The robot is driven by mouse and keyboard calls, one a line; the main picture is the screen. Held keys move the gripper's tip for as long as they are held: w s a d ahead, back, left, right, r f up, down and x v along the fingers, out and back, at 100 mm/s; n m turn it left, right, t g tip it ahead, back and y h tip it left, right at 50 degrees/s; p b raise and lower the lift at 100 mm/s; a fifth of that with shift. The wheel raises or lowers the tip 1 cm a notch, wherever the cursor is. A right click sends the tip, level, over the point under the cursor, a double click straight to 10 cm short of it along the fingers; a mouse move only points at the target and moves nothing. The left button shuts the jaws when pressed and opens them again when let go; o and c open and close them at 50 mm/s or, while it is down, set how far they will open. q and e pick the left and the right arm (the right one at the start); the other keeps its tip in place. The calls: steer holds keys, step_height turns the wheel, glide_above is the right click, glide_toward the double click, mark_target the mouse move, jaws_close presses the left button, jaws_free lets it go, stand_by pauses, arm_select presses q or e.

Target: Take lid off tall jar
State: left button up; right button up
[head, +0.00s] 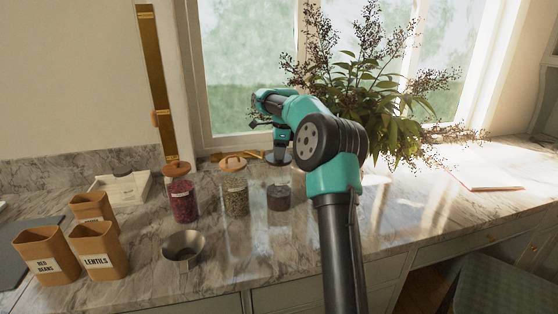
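Three glass jars stand in a row on the marble counter: one with dark red contents (183,203), one with greenish-brown contents (236,203) and one with dark contents (279,199). The first two wear orange-brown lids, the red jar's lid (177,168) and the middle jar's lid (233,163). A dark round disc (279,160), which looks like a lid, shows above the dark jar; I cannot tell whether it touches the jar. My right gripper (278,146) is just above this disc, pointing down, its fingers mostly hidden. My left gripper is out of view.
Canisters stand at left, including one labelled lentils (97,252) and one labelled red beans (45,255). A leafy plant (372,85) is behind my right arm. The counter at right is mostly clear.

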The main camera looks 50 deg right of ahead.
steer(key=c, duration=0.7)
steer(key=shift+r, duration=0.15)
steer(key=shift+c, duration=0.2)
steer(key=shift+r, duration=1.7)
steer(key=s+a+r, duration=0.1)
steer(key=s+a, duration=0.9)
steer(key=a, duration=0.2)
steer(key=shift+s+r, duration=0.15)
steer(key=shift+s, duration=0.15)
